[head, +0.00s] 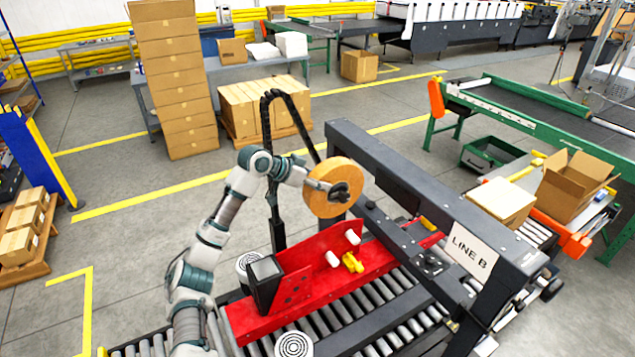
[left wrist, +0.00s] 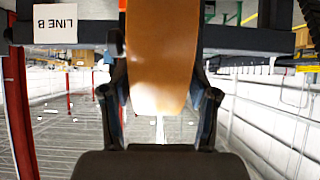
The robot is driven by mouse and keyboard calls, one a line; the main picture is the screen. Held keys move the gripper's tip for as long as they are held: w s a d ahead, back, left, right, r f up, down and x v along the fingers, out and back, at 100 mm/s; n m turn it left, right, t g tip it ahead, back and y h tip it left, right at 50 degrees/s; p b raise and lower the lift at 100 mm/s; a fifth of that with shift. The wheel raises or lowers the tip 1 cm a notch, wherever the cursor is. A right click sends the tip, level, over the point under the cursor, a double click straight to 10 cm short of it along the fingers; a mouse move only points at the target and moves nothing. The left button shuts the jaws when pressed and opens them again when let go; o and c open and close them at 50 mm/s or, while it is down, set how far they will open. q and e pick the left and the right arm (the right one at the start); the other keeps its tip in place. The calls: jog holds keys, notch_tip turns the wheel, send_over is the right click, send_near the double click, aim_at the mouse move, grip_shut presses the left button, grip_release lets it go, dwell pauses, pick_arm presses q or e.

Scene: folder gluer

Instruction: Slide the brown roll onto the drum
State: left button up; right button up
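The brown roll (head: 321,202) is held upright in the air, left of the dark machine frame, with one round face towards the head camera. My left gripper (head: 340,189) is at the roll; a black part lies across the middle of that face. In the left wrist view the roll (left wrist: 162,60) stands edge-on between the two fingers of my left gripper (left wrist: 160,98), which close in on its sides. I cannot tell for sure which part is the drum; it may be hidden. My right gripper is not in view.
The dark frame marked LINE B (head: 470,243) spans a roller conveyor (head: 365,305). A red plate (head: 300,268) with white rollers (head: 333,259) and a yellow part (head: 352,262) stands below the roll. A black curved cable guide (head: 268,115) rises behind my arm.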

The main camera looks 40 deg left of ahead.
pick_arm(q)
jog(key=shift+o, duration=0.7)
jog(key=shift+s, duration=0.1)
jog(key=shift+f, duration=0.25)
jog(key=v, duration=1.2)
jog(key=shift+r, duration=0.1)
